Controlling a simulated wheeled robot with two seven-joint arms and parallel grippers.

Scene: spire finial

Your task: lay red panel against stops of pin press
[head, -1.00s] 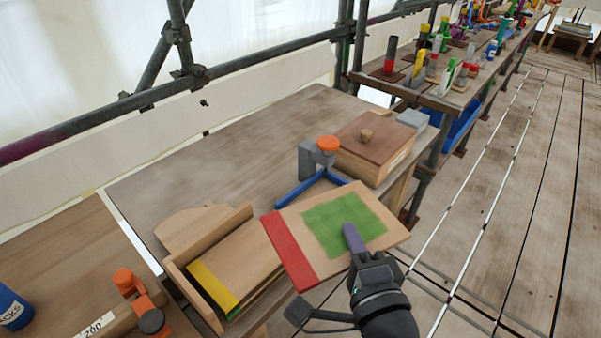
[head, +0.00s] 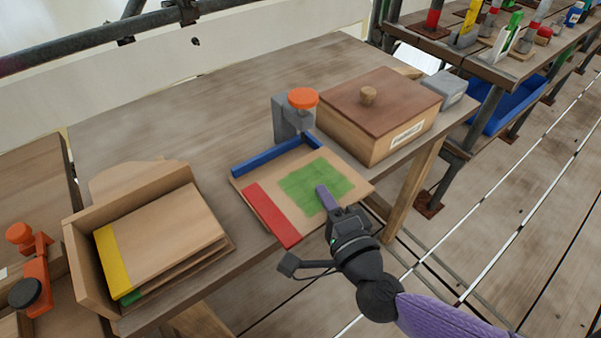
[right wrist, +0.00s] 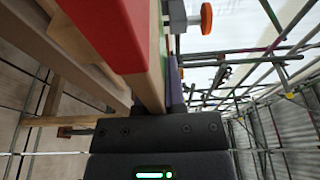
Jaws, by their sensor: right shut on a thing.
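The red panel (head: 271,214) is a wooden board with a red end strip and a green patch. My right gripper (head: 328,200) is shut on its near right edge. The panel lies over or just above the table front beside the blue stops (head: 267,156) of the pin press (head: 287,118), a grey bracket with an orange knob. I cannot tell whether the panel touches the stops. In the right wrist view the panel (right wrist: 105,30) rises from the gripper, with the orange knob beyond. My left gripper is not in view.
A wooden tray (head: 84,268) on the left holds a yellow-striped panel (head: 160,240) and others beneath. A lidded wooden box (head: 375,125) stands close right of the press, with a grey block (head: 443,88) beyond. The table's back left is clear.

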